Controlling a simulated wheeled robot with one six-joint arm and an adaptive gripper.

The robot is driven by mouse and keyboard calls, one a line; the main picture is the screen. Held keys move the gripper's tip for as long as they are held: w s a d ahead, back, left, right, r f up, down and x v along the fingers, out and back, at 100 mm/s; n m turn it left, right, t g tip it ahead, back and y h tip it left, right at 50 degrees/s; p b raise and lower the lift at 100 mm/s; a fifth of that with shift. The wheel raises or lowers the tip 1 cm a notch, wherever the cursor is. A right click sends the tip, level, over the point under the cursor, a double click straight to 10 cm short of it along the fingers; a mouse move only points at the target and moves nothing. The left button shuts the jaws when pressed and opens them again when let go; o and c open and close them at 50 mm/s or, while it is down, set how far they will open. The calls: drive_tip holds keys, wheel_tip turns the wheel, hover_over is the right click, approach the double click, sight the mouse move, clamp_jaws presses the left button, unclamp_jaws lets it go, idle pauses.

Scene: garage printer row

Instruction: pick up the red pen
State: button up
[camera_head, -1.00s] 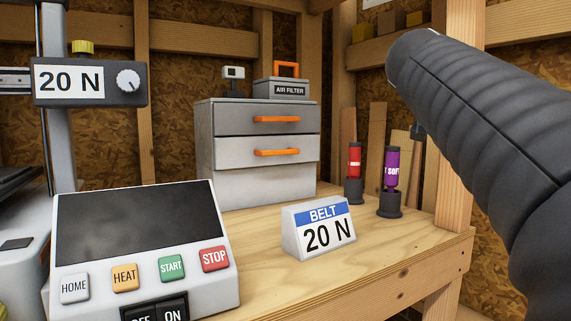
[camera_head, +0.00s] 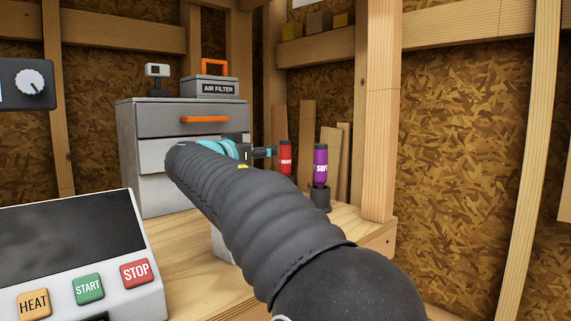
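The red pen (camera_head: 285,158) stands upright on the bench at the back, left of a purple pen (camera_head: 320,165). Its lower end and its holder are mostly hidden behind my arm. My gripper (camera_head: 272,152) is at the far end of my arm, close to the left side of the red pen at the height of its upper part. It is small and partly hidden, and I cannot tell whether its fingers are open or shut, or whether they touch the pen.
The purple pen stands in a dark round holder (camera_head: 320,198). A grey drawer cabinet (camera_head: 160,125) with an air filter box (camera_head: 210,88) is behind my arm on the left. A control panel (camera_head: 75,245) is front left. A wooden post (camera_head: 380,110) rises at the right.

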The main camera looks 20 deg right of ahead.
sight(282, 145)
drive_tip(key=p+x, duration=0.3)
drive_tip(key=x, duration=1)
drive_tip(key=shift+d, duration=0.1)
clamp_jaws()
